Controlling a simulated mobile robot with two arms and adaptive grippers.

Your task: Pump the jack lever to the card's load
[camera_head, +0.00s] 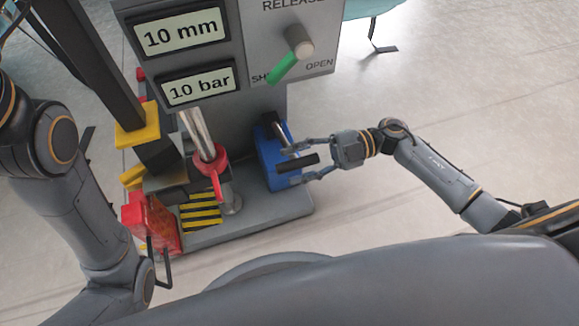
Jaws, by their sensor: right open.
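The jack's grey panel has two displays, "10 mm" (180,34) and "10 bar" (198,86). The jack lever (297,163) is a black handle that sticks out from the blue pump block (268,158) on the base. My right gripper (304,164) comes in from the right, open, with one finger above and one below the black handle in the picture. I cannot tell whether the fingers touch it. The release knob (300,46) has a green pointer (283,68) directed toward the partly hidden "SHUT" label. No load card shows. My left arm is at the left; its gripper is not visible.
A metal ram (198,132) with a red collar (209,165) stands left of the blue block. A red box (150,222) and yellow-black striped plate (201,212) are on the grey base (262,212).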

